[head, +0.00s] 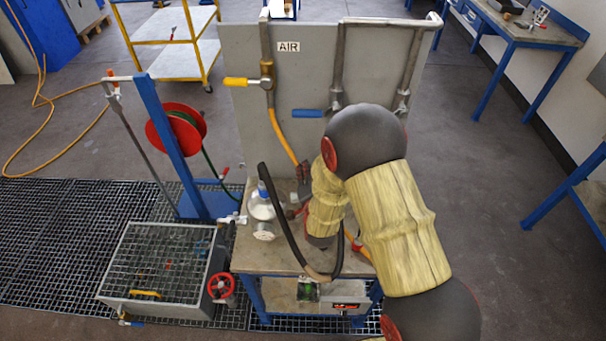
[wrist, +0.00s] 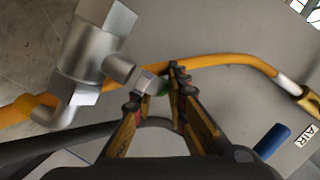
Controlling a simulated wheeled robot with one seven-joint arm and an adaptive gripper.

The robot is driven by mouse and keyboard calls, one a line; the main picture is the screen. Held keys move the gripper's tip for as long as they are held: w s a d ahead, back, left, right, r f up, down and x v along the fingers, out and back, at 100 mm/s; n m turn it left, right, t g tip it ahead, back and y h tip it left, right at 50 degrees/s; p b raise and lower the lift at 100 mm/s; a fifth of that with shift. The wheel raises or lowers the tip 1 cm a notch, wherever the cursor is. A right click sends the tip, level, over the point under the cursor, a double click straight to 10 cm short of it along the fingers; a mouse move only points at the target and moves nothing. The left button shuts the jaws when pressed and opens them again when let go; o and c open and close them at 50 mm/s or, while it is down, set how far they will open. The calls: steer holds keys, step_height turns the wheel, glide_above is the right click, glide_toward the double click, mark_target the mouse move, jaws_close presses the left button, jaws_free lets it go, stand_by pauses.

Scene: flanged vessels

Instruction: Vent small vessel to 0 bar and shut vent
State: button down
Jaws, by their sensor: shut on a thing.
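In the head view a small silver vessel (head: 262,208) stands on the bench, with a blue part at its top and a round pale face (head: 264,236) in front. No pressure can be read. My gripper (head: 297,208) is just right of the vessel, partly hidden by my arm. In the wrist view a silver metal body (wrist: 88,62) has a side stub with a hex end.
A grey panel (head: 240,130) marked AIR rises behind the bench (head: 262,266), with a yellow-handled valve (head: 242,82) and blue-handled valve (head: 308,113). An orange hose (head: 284,135) and black hose (head: 277,210) pass close to my gripper. A grated bin (head: 165,262) stands at left.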

steer(key=shift+s+d+m+h+b, duration=0.15)
steer(key=shift+d+m+h+b, duration=0.3)
steer(key=shift+m+h, duration=0.4)
steer(key=shift+s+d+m+h+b, duration=0.15)
steer(key=shift+d+m+h+b, duration=0.3)
steer(key=shift+h, duration=0.6)
steer(key=shift+a, duration=0.1)
steer(key=c, duration=1.7)
jaws_free()
steer(key=shift+c, duration=0.2)
steer(key=v, duration=1.2)
